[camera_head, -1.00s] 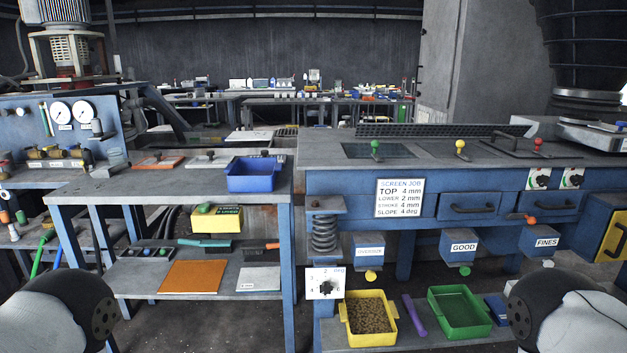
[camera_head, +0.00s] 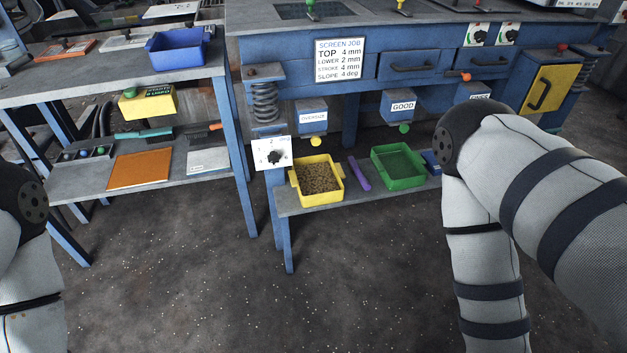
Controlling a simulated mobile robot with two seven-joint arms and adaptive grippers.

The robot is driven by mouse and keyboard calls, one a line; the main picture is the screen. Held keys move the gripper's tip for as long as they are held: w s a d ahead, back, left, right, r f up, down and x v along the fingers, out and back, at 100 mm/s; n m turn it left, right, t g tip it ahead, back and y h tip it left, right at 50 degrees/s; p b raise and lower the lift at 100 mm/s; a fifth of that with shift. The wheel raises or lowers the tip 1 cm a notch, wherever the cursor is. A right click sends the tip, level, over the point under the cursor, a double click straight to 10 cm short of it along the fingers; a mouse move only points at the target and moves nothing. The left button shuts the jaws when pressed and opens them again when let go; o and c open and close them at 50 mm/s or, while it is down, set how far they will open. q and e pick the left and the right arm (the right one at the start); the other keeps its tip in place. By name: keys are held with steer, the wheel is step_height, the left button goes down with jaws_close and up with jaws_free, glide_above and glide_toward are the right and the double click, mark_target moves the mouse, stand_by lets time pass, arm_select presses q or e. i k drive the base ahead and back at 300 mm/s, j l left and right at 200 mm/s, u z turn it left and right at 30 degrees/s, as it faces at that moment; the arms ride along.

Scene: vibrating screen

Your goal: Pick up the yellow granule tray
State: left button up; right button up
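The yellow granule tray (camera_head: 297,201) sits on the low blue-grey shelf under the screening bench, below the OVERSIZE spout. It is full of brownish granules (camera_head: 318,178) and has a lug on either side. My arms show at the left and right edges of the view, both apart from the tray. Neither gripper is in view, so I cannot see their fingers.
A purple bar (camera_head: 359,174) and a green tray (camera_head: 401,165) lie right of the yellow tray on the same shelf (camera_head: 372,194). A dial box (camera_head: 271,153) stands at its upper left. The left bench holds a blue bin (camera_head: 180,52). The floor (camera_head: 350,270) in front is clear.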

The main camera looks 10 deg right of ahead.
mark_target(316, 178)
steer(key=i+z, duration=0.35)
steer(key=i+j+z, duration=0.1)
steer(key=z, duration=0.25)
steer(key=i+j+z, duration=0.2)
steer(key=i+z, duration=0.2)
